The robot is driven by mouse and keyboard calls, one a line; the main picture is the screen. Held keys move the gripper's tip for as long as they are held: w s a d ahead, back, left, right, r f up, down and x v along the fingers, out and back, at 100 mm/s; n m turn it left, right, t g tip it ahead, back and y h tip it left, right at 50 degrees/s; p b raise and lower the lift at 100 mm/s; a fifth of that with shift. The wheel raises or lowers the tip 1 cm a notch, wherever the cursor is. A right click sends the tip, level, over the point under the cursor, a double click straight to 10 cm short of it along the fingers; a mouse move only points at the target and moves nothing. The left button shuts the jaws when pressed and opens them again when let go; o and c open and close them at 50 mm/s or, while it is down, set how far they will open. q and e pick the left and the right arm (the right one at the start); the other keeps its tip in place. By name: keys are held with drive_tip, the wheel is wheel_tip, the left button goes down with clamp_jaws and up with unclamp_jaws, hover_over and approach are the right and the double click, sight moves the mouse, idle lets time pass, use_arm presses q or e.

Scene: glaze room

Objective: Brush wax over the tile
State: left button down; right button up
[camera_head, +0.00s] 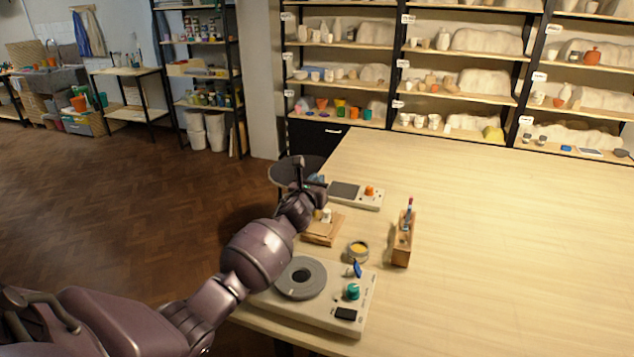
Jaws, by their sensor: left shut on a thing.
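My left gripper (312,183) is over the table's left edge, above and behind a light wooden board. It is shut on a small bluish thing, mostly hidden by the gripper; I cannot tell whether it is a brush. The wooden board (317,238) lies on the table with a small pale upright thing (326,215) at its back. I cannot make out a tile clearly. A round pot of yellow wax (358,250) stands right of the board. A wooden holder (401,252) with an upright blue and red brush (408,212) stands further right. My right gripper is not in view.
A pale device with a grey turntable (301,278), a teal knob (352,291) and a blue piece (356,268) sits at the front left. A scale-like device with an orange knob (369,190) is behind. The table (520,260) is clear to the right. A dark stool (284,176) stands beyond.

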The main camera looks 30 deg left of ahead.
use_arm(q)
drive_tip(key=shift+f, duration=0.3)
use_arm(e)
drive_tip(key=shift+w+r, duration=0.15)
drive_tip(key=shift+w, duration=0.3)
use_arm(q)
drive_tip(key=shift+f, duration=0.15)
drive_tip(key=shift+f+b, duration=0.45)
drive_tip(key=shift+b, duration=0.05)
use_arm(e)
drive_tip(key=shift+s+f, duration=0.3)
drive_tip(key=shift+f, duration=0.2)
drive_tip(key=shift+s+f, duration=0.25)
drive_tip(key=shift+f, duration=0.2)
use_arm(q)
drive_tip(key=shift+f, duration=0.15)
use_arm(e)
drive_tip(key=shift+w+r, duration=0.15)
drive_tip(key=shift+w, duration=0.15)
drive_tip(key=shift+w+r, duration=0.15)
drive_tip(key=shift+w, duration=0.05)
